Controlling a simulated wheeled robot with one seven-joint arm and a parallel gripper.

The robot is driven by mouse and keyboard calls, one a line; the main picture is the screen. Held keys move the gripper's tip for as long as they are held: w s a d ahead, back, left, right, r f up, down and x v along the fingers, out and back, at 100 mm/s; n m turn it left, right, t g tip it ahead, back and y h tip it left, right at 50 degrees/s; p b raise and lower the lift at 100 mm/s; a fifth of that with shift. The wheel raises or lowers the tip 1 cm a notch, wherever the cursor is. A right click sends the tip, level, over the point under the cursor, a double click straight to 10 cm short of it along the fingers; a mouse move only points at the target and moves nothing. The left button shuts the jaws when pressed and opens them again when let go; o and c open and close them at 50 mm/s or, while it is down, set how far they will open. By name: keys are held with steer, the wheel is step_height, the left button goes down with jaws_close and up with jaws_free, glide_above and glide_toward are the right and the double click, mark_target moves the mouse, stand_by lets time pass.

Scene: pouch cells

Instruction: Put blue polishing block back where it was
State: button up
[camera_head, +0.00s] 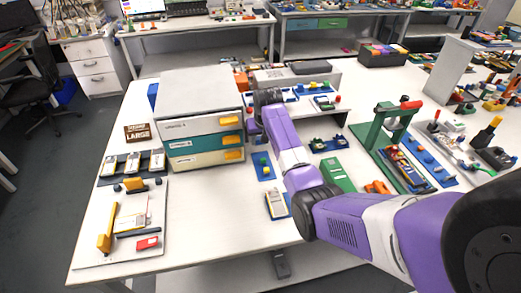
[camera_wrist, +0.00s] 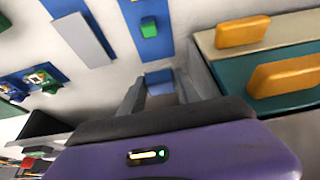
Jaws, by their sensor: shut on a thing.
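In the wrist view, my gripper (camera_wrist: 160,92) is shut on the blue polishing block (camera_wrist: 158,77), whose blue face shows between the two grey fingers. A greyish-brown patch shows below the blue; I cannot tell if it belongs to the block. The gripper is close beside the drawer cabinet (camera_head: 201,100), near its right side in the head view. In the head view, my dark wrist hides the fingers and the held block. I cannot tell whether the block touches the table.
The cabinet's orange handles (camera_wrist: 283,76) are close on the right in the wrist view. A blue strip with a green block (camera_head: 264,162), a pale device (camera_head: 277,204) and a green box (camera_head: 337,174) lie near my arm. A raised shelf (camera_head: 312,103) stands beyond. The front table centre is clear.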

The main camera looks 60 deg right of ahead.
mark_target(260, 155)
steer(key=shift+f, duration=3.1)
steer(key=shift+f, duration=0.1)
steer(key=o, duration=1.2)
steer(key=v, duration=1.2)
steer(key=shift+s, duration=0.1)
